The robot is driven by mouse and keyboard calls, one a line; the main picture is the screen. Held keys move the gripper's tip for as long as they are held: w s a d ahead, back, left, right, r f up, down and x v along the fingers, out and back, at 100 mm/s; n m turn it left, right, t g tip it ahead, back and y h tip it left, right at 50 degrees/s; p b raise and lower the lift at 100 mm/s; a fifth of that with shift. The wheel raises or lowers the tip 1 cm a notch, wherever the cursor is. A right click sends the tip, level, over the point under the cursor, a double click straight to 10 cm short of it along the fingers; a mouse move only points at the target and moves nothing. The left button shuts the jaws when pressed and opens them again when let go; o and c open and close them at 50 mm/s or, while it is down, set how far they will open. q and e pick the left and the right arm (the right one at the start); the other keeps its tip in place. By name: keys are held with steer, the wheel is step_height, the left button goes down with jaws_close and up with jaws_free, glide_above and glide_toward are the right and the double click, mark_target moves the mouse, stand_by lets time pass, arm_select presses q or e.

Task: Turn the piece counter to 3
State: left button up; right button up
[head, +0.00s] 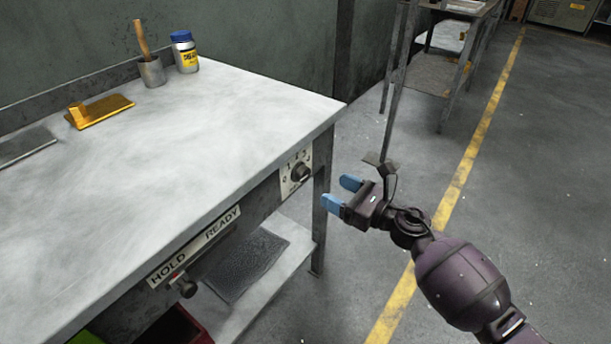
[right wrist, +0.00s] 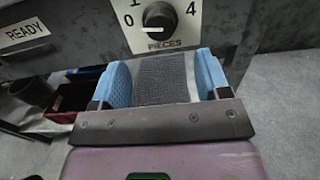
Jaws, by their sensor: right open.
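The piece counter is a black round knob (head: 300,172) on a white numbered plate (head: 287,183) at the right end of the bench front. In the right wrist view the knob (right wrist: 159,17) shows at the top, with 0, 1 and 4 visible around it and PIECES below. In the right wrist view the gripper (right wrist: 165,65) lies below the knob. My left gripper is not in view.
A lower shelf (head: 285,262) holds a dark mat (head: 248,268). The floor at right is clear.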

mark_target(306, 176)
steer(key=b+x, duration=0.1)
steer(key=x, duration=0.7)
steer(key=shift+f, duration=0.15)
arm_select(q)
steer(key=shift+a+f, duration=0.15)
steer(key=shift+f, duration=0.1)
arm_select(e)
steer(key=shift+w+a, duration=0.3)
steer(key=shift+a, duration=0.1)
steer(key=shift+c, duration=0.3)
steer(key=c, duration=0.7)
steer(key=shift+o, duration=0.2)
